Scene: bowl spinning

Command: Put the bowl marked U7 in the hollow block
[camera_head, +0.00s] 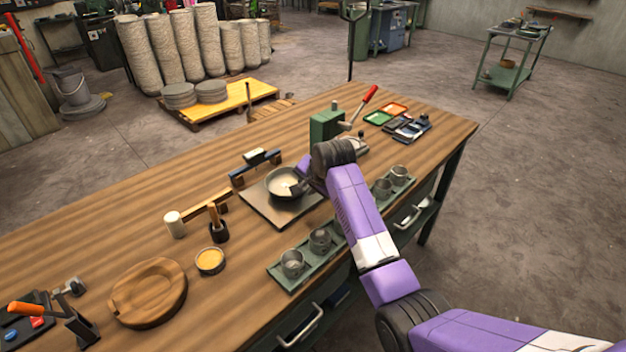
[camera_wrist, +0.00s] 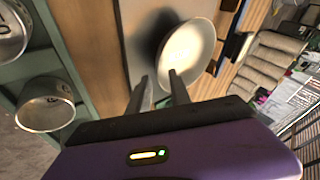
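A dark-sided bowl with a pale inside (camera_head: 283,186) sits on a square plate (camera_head: 262,213) in the middle of the bench. It shows as a white bowl in the wrist view (camera_wrist: 190,52). My gripper (camera_head: 303,187) is at its right side. In the wrist view my gripper (camera_wrist: 159,76) is open, its fingers apart, one tip over the bowl's near rim and the other just outside. No U7 mark is readable on it. A round wooden block with a hollow (camera_head: 148,293) lies at the front left of the bench.
Several metal cups (camera_head: 292,262) stand in green trays (camera_head: 289,285) along the near edge; one has an unreadable mark in the wrist view. A mallet (camera_head: 175,224), a yellow-filled dish (camera_head: 209,261) and a green press (camera_head: 326,124) stand around the plate.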

